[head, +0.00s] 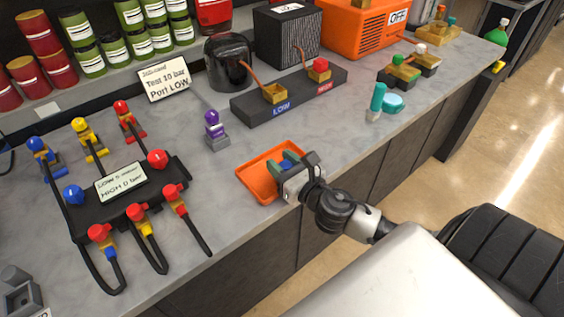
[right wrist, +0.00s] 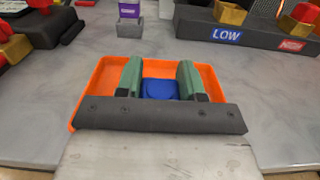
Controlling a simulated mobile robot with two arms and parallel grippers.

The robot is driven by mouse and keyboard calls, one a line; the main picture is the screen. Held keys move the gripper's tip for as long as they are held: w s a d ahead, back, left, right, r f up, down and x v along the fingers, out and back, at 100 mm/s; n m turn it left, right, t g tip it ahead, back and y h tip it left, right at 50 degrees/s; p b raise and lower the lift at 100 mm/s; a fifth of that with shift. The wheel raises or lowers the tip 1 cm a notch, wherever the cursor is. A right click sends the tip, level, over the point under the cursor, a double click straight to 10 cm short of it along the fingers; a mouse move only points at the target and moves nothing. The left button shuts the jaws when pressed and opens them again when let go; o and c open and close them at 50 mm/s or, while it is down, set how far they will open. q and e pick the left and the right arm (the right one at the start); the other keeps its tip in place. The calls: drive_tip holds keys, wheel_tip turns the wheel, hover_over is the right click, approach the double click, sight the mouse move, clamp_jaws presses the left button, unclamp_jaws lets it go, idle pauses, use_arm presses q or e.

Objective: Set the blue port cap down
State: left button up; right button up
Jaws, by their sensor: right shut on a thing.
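The blue port cap (right wrist: 160,89) sits between the green fingers of my right gripper (right wrist: 159,80) in the right wrist view. The gripper is shut on it. In the head view my right gripper (head: 289,163) is over the right part of an orange tray (head: 252,178), and only a bit of blue shows between its fingers. The tray's rim (right wrist: 86,100) surrounds the cap and fingers in the right wrist view. I cannot tell whether the cap touches the tray's floor. My left gripper is not in view.
A manifold (head: 130,212) with coloured valves and hoses stands left of the tray. A purple-topped block (head: 214,130) stands behind the tray, and a dark LOW port block (head: 290,97) lies beyond. Teal pieces (head: 392,103) stand to the right. The counter's front edge is close to the tray.

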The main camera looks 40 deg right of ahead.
drive_tip(key=o, duration=0.9)
drive_tip(key=shift+r, duration=0.2)
drive_tip(key=shift+s+f, duration=0.2)
drive_tip(key=shift+s, duration=0.1)
drive_tip(key=shift+s+d+r+b, duration=0.15)
drive_tip(key=shift+s+b, duration=0.3)
drive_tip(key=shift+s, duration=1.45)
drive_tip(key=shift+s+d+f+b, duration=0.15)
drive_tip(key=shift+s+b, duration=0.35)
drive_tip(key=shift+s, duration=1.4)
drive_tip(key=shift+s+d+r+b, duration=0.2)
drive_tip(key=shift+s+b, duration=0.25)
drive_tip(key=shift+s, duration=1.45)
drive_tip(key=shift+f, duration=0.1)
